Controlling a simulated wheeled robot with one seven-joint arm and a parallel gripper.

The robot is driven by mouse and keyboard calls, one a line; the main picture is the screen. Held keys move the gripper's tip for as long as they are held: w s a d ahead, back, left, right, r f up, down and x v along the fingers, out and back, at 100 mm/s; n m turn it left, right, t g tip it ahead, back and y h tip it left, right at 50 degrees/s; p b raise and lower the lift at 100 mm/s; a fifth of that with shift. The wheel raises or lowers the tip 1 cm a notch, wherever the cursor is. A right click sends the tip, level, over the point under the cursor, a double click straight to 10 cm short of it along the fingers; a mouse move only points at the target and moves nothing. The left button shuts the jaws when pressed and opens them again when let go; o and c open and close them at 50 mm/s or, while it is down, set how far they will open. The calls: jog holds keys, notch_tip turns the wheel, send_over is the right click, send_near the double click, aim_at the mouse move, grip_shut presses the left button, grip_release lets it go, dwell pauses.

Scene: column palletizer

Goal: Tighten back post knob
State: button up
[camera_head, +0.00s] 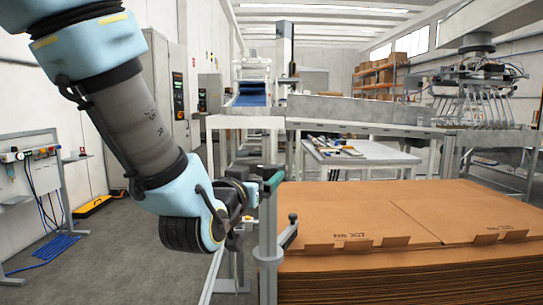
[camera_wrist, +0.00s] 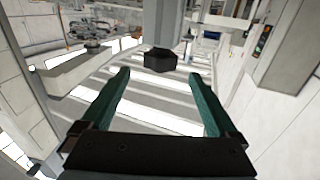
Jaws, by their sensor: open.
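My gripper (camera_head: 272,181) is at the left edge of the cardboard stack in the head view, with a green finger showing near the top of a grey post (camera_head: 267,225). In the wrist view, my gripper (camera_wrist: 159,76) is open, its two green fingers wide apart with nothing held. A black knob-like piece (camera_wrist: 162,60) on the end of a grey upright part (camera_wrist: 164,22) appears between and just beyond the fingertips; I cannot tell how far off it is. Another small black knob (camera_head: 293,217) sits on a short grey arm right of the post in the head view.
A stack of flat brown cardboard sheets (camera_head: 400,215) fills the lower right. A white worktable (camera_head: 365,156) with small items and a conveyor frame (camera_head: 240,121) stand behind. A suction tool (camera_head: 475,85) hangs at upper right. Grey floor (camera_head: 130,245) is open at left.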

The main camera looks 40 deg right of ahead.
aim_at(271, 167)
jog(key=p, duration=0.3)
jog(key=shift+w+d+r, duration=0.25)
jog(key=shift+d, duration=0.15)
jog(key=shift+p, duration=0.65)
jog(key=shift+w+d+f+p, duration=0.1)
jog(key=shift+w+d+p, duration=0.1)
jog(key=shift+d+p, duration=0.15)
jog(key=p+x, duration=0.1)
jog(key=x, duration=0.2)
jog(key=p+x, duration=0.1)
jog(key=x, duration=0.3)
jog(key=shift+w+d+f, duration=0.15)
jog(key=shift+d+f, duration=0.05)
jog(key=shift+f, duration=0.05)
jog(key=shift+c, duration=0.2)
jog(key=c, duration=1.3)
